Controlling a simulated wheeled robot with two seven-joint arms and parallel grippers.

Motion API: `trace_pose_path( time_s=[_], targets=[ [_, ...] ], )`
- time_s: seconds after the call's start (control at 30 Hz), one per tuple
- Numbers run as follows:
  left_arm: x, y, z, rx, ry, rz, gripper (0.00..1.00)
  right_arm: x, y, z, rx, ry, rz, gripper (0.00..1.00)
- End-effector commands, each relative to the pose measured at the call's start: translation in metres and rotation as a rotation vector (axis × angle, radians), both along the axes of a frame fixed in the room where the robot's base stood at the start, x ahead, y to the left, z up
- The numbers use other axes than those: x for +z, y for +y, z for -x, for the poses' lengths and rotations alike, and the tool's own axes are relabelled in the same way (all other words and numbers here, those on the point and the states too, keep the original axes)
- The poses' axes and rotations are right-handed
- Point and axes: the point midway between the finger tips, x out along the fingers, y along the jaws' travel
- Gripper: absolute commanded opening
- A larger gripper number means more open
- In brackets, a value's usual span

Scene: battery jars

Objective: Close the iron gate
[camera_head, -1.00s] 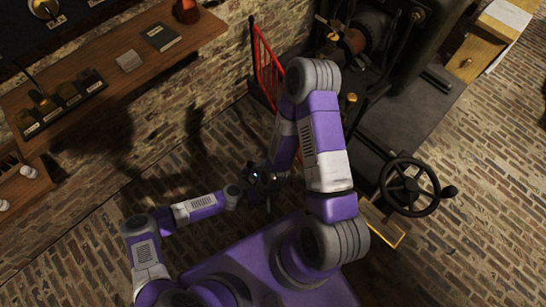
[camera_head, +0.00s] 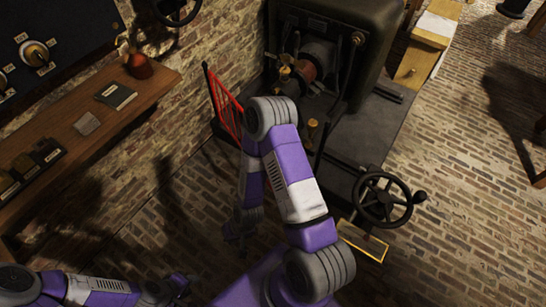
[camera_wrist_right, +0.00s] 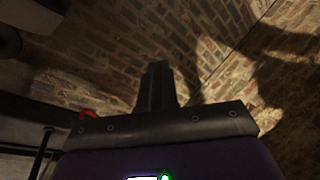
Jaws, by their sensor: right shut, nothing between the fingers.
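The iron gate (camera_head: 224,104) is a red barred panel. It stands upright in the head view, left of the dark machine and near the brick wall; its lower right part is hidden behind my right arm. My right gripper (camera_head: 238,238) hangs below my right forearm, apart from the gate and nearer to my base. In the right wrist view its fingers (camera_wrist_right: 156,86) are shut together with nothing between them. A small red piece shows at the left there, partly hidden. My left gripper (camera_head: 182,288) is low in the head view, dark and small, far from the gate.
The dark machine (camera_head: 350,120) stands right of the gate, with a black handwheel (camera_head: 385,200) at its front. A wooden shelf (camera_head: 150,92) with a book (camera_head: 116,96) runs along the wall at left. Brick floor (camera_head: 150,235) is clear between shelf and machine.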

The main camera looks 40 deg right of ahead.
Motion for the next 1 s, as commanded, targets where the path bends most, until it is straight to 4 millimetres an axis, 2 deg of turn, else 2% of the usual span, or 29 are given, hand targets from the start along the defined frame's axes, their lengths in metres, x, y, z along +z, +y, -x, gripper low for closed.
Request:
trace_pose_path(
  time_s=[0.03,0.2,0.27,0.3,0.4,0.53,0.6,0.7,0.83,1.0],
  targets=[
    [0.015,-0.001,-0.001,0.001,0.000,0.003,0.38,0.012,-0.004,-0.027,-0.152,-0.035,0.005,0.00],
    [0.041,-0.002,-0.001,0.001,0.000,0.004,0.38,0.035,-0.036,-0.107,-0.744,-0.141,0.010,0.00],
    [0.052,-0.002,-0.001,0.001,0.000,0.005,0.38,0.048,-0.054,-0.132,-0.988,-0.182,0.006,0.00],
    [0.060,-0.002,-0.001,0.001,0.000,0.005,0.38,0.057,-0.069,-0.146,-1.163,-0.211,0.001,0.00],
    [0.080,-0.002,-0.001,0.001,0.000,0.006,0.38,0.082,-0.111,-0.168,-1.625,-0.287,-0.005,0.00],
    [0.101,-0.002,-0.001,0.002,0.000,0.006,0.38,0.112,-0.156,-0.167,-2.156,-0.381,0.015,0.00],
    [0.109,-0.002,-0.001,0.002,0.000,0.006,0.38,0.124,-0.171,-0.159,-2.370,-0.424,0.042,0.00],
    [0.116,-0.002,-0.001,0.002,0.000,0.006,0.38,0.136,-0.183,-0.147,-2.577,-0.474,0.081,0.00],
    [0.118,-0.002,-0.001,0.002,0.000,0.006,0.38,0.141,-0.190,-0.139,-2.696,-0.507,0.113,0.00],
    [0.111,-0.002,-0.001,0.002,0.000,0.006,0.38,0.126,-0.201,-0.137,-2.712,-0.510,0.120,0.00]
  ],
)
